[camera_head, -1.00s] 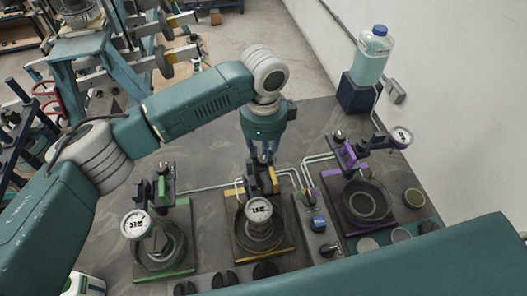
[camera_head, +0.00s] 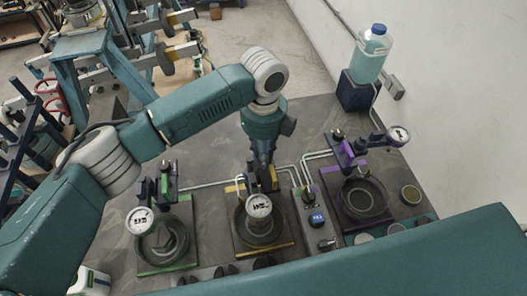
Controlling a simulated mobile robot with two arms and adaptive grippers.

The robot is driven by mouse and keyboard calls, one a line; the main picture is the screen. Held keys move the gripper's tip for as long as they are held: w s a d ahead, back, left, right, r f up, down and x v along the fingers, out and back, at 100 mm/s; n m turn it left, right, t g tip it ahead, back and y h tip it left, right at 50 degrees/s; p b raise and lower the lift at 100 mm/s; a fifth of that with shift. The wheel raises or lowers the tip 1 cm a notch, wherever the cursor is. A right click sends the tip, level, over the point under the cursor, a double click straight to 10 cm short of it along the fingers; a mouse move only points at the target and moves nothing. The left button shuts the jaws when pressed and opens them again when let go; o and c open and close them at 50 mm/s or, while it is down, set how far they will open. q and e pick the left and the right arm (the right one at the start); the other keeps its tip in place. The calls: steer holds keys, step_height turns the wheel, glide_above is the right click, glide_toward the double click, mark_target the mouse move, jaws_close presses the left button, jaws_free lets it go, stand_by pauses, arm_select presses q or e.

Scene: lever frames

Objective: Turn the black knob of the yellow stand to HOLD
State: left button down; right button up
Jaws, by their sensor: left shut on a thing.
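The yellow stand (camera_head: 285,247) is in the middle of the bench, a dark unit with yellow edges and a round gauge (camera_head: 258,206) in front. My left gripper (camera_head: 262,178) reaches down from above onto the back of this stand, behind the gauge. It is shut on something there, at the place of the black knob. The knob itself is hidden by the fingers, and I cannot read its setting or any HOLD mark. My right gripper is not in view; a teal link of mine crosses the lower right.
A green stand (camera_head: 167,268) with a gauge is on the left, and a purple stand (camera_head: 346,229) with a gauge on the right. A small blue-topped device (camera_head: 317,218) stands between yellow and purple. A clear bottle (camera_head: 372,52) sits on a dark block (camera_head: 355,92) by the wall.

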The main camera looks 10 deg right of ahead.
arm_select(q)
steer(key=shift+w+d+r+m, duration=0.1)
steer(key=shift+r+m, duration=0.05)
steer(key=shift+m, duration=0.35)
steer(key=c, duration=1.8)
jaws_free()
step_height(320, 180, up, 12)
